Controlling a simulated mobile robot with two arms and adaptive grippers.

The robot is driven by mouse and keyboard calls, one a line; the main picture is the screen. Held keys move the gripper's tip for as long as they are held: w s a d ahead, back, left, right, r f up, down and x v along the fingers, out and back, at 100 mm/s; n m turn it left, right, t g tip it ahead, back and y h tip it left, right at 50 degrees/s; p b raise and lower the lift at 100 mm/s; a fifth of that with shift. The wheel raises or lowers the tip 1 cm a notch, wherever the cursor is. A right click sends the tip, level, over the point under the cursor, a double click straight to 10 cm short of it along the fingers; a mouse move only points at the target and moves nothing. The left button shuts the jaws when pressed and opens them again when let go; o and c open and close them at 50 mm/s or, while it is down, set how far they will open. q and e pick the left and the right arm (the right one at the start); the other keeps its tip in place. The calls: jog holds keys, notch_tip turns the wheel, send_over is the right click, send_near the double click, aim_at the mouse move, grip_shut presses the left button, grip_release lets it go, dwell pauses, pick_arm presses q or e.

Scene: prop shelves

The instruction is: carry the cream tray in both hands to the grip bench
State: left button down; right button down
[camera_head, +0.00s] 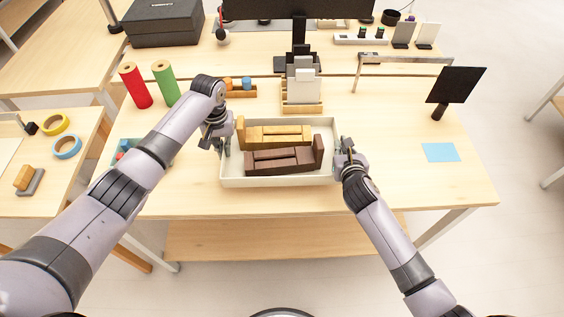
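The cream tray (278,181) lies on the wooden table at its front middle. It holds a yellow-tan model bench (275,131) at the back and a dark brown model bench (283,160) in front. My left gripper (225,146) is at the tray's left wall, pointing down. My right gripper (345,150) is at the tray's right wall. The fingers of both are small and partly hidden by the hands, so I cannot tell whether either is closed on the wall.
A card holder (302,107) stands right behind the tray. Red (134,86) and green (165,82) rolls stand at the back left. A black panel (457,85) and a blue sheet (441,152) are at the right. A side table (60,190) with tape rolls is at the left.

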aim_at(227, 159)
pick_arm(q)
jog(key=shift+r, duration=0.25)
pick_arm(e)
jog(key=shift+r, duration=0.3)
pick_arm(q)
jog(key=shift+f, duration=0.3)
pick_arm(e)
jog(key=shift+f, duration=0.3)
